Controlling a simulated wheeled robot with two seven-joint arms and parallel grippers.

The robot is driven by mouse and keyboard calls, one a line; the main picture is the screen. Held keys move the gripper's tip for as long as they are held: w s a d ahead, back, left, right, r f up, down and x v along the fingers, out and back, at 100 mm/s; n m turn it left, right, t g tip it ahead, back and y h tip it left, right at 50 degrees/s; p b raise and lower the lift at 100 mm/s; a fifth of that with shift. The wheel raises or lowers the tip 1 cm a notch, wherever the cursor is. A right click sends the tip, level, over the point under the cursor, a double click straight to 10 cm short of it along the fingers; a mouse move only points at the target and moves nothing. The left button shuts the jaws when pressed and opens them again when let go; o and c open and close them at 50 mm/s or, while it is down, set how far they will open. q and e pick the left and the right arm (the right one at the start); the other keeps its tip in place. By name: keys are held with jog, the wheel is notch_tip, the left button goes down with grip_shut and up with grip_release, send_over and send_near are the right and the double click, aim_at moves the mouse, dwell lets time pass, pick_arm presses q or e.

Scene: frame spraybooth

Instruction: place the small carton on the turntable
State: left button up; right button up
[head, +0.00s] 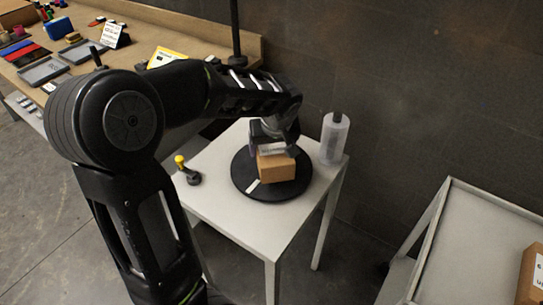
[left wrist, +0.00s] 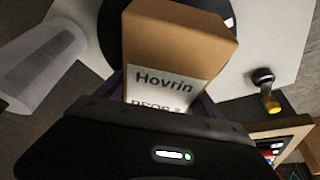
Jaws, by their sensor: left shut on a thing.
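The small brown carton (head: 277,168) is over the black round turntable (head: 243,182) in the head view. My left gripper (head: 272,143) is above the turntable and shut on the carton. In the left wrist view the carton (left wrist: 178,45) shows a white label reading "Hovrin", and the black turntable (left wrist: 112,28) lies behind it. I cannot tell whether the carton's underside touches the turntable. A small white mark shows on the turntable's near rim. My right gripper is not in view.
The turntable stands on a small white table (head: 240,225). A translucent cylinder (head: 334,138) stands at its right corner, and a yellow-topped black object (head: 186,170) at its left. A grey-topped cart (head: 480,250) carries another carton (head: 530,278). A cluttered wooden bench (head: 140,35) is at upper left.

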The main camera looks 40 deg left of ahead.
aim_at(273, 147)
pick_arm(q)
jog(key=shift+f, duration=1.7)
jog(key=shift+f, duration=0.15)
jog(key=o, duration=1.9)
jog(key=shift+o, duration=0.2)
jog(key=shift+r, duration=0.2)
jog(key=v, duration=1.2)
jog(key=shift+a, duration=0.1)
